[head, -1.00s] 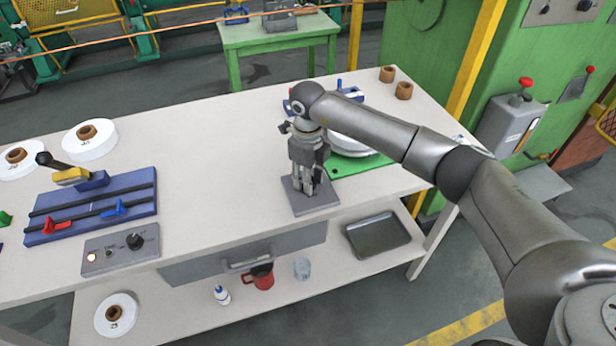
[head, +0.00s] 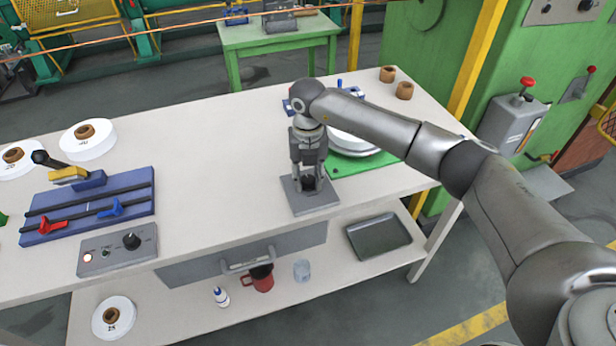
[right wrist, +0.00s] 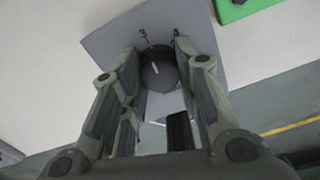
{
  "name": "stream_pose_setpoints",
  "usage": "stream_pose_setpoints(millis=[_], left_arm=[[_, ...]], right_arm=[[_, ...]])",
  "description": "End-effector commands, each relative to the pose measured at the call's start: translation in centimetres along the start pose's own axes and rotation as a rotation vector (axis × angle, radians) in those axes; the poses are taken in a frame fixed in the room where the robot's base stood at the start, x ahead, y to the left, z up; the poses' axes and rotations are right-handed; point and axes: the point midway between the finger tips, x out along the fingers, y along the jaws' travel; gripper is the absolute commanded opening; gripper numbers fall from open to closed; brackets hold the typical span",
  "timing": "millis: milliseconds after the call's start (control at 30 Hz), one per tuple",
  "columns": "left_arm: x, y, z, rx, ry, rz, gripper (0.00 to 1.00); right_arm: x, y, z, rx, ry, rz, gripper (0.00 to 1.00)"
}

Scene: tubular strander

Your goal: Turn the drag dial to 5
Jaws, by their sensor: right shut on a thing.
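The drag dial (right wrist: 158,72) is a round black knob with a white pointer line, on a square grey plate (right wrist: 112,45). The numerals 3 and 4 show on the plate beyond the knob; other marks are hidden by the fingers. The pointer's short line lies near the knob's middle, and I cannot tell its exact reading. My right gripper (right wrist: 158,75) is shut on the dial, one finger on each side. In the head view the right gripper (head: 309,182) points down over the plate (head: 318,203) on the bench. My left gripper is not in view.
A green mat (head: 352,165) with white discs lies behind my right gripper. A blue fixture (head: 85,208) and a grey control box (head: 117,251) with its own black knob stand at the left. The bench top (head: 215,170) between is clear.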

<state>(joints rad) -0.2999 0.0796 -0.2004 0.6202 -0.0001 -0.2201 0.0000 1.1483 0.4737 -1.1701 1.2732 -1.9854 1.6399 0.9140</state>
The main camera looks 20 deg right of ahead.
Motion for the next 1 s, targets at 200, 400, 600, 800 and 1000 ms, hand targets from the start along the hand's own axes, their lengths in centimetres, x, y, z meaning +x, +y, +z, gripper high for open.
stream_pose_setpoints(millis=[200, 400, 600, 800, 1000], left_arm=[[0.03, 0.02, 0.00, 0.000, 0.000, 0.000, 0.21], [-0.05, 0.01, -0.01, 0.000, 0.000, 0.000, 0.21], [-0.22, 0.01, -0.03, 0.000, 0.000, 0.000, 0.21], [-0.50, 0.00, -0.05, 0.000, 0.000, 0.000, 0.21], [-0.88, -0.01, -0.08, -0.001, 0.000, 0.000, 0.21]], right_arm=[[-0.17, -0.03, 0.15, 0.208, -0.005, 0.001, 0.06], [-0.21, -0.03, 0.16, 0.398, -0.005, 0.001, 0.06], [-0.25, -0.03, 0.17, 0.589, -0.005, 0.002, 0.06], [-0.30, -0.03, 0.19, 0.779, -0.005, 0.003, 0.06], [-0.32, -0.04, 0.21, 0.969, -0.005, 0.003, 0.06]])
